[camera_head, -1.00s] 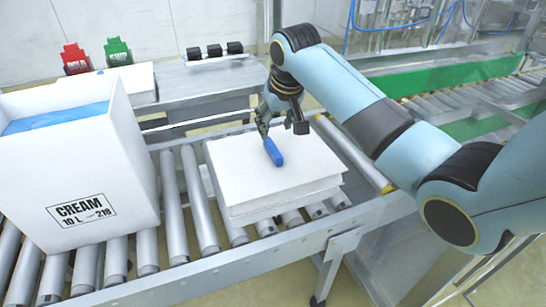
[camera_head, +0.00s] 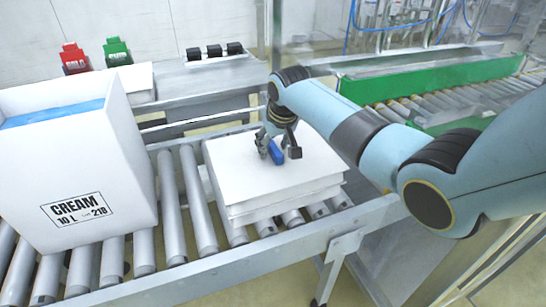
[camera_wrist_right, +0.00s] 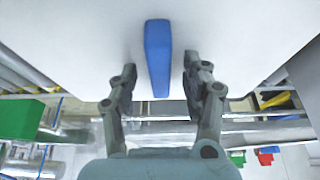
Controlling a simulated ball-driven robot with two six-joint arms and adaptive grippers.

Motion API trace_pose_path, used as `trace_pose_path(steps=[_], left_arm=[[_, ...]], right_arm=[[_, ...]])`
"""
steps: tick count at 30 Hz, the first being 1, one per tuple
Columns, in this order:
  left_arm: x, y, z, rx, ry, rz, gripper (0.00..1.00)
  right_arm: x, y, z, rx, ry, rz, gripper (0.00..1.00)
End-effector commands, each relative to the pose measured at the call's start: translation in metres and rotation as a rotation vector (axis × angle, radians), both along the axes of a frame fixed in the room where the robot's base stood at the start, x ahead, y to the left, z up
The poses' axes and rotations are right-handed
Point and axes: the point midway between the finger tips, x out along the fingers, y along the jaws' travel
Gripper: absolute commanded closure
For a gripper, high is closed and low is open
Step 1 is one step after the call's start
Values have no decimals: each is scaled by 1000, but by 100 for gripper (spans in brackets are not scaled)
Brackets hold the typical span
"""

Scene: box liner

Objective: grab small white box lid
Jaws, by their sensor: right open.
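The small white box lid (camera_head: 240,192) sits on a flat white stack on the roller conveyor, with a blue handle (camera_head: 277,153) on its top. In the right wrist view the blue handle (camera_wrist_right: 158,58) stands between the fingers, with a visible gap on each side. My right gripper (camera_head: 278,153) is open, low over the lid, its fingers around the handle. In the right wrist view the gripper (camera_wrist_right: 160,78) shows both fingers apart. My left gripper is not in view.
A large white box (camera_head: 75,150) marked CREAM with a blue liner (camera_head: 50,115) stands left of the lid on the rollers. Red (camera_head: 74,58) and green (camera_head: 117,50) holders stand behind. A green-sided conveyor (camera_head: 430,78) lies at the back right.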

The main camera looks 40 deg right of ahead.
Motion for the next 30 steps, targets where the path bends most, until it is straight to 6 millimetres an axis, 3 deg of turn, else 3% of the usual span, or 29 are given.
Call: trace_pose_path(steps=[13,24,30], left_arm=[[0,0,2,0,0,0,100],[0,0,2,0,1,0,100],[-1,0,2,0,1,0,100]], right_arm=[[0,0,-3,0,-1,0,53],[-1,0,-4,0,1,0,100],[-1,0,-4,0,2,0,100]])
